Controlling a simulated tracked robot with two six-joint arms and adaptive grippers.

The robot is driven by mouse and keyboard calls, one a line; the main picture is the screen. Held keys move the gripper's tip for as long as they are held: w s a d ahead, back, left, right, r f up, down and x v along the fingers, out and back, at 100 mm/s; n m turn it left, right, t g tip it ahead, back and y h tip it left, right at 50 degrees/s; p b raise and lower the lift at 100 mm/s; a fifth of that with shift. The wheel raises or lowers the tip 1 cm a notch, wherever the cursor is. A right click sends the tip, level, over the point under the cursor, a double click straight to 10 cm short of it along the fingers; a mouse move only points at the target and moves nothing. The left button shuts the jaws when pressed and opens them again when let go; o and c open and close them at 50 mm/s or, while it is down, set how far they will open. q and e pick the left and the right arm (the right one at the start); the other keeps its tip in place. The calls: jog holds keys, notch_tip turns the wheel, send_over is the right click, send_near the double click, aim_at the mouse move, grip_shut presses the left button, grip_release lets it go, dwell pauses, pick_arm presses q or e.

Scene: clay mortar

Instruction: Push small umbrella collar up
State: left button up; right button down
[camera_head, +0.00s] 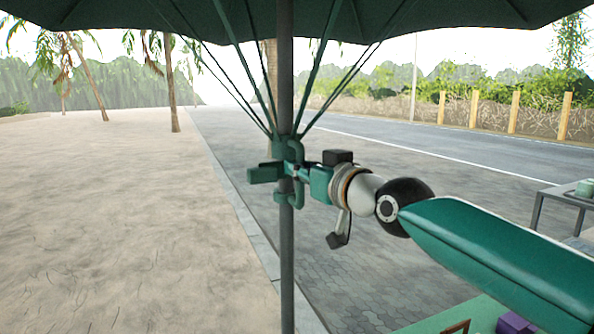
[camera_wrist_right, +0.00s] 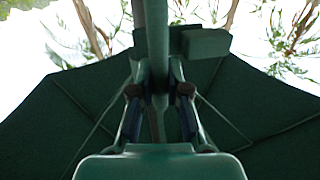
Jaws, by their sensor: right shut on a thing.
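The umbrella's dark green canopy (camera_head: 120,12) spreads over the top of the head view on a grey upright pole (camera_head: 286,75). The green collar (camera_head: 287,149) sits around the pole where the thin ribs meet, with a block-shaped tab (camera_head: 265,173) to the left. My right gripper (camera_head: 297,172) reaches in from the right and is shut on the collar at the pole. In the right wrist view its two fingers (camera_wrist_right: 159,100) flank the collar and pole, with the canopy (camera_wrist_right: 65,125) behind and the tab (camera_wrist_right: 205,43) at the upper right. My left gripper is out of view.
Sand (camera_head: 110,220) lies on the left and a paved road (camera_head: 390,150) on the right. A table edge (camera_head: 548,192) shows at the far right. A green surface (camera_head: 480,313) with a purple block (camera_head: 514,323) shows at the bottom right.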

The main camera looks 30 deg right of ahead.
jog(key=shift+f, duration=0.25)
jog(key=c, duration=1.1)
grip_release()
jog(key=shift+w, duration=0.1)
jog(key=shift+c, duration=0.2)
jog(key=shift+r, duration=0.1)
jog(key=s, duration=1.2)
jog(key=shift+d, duration=0.25)
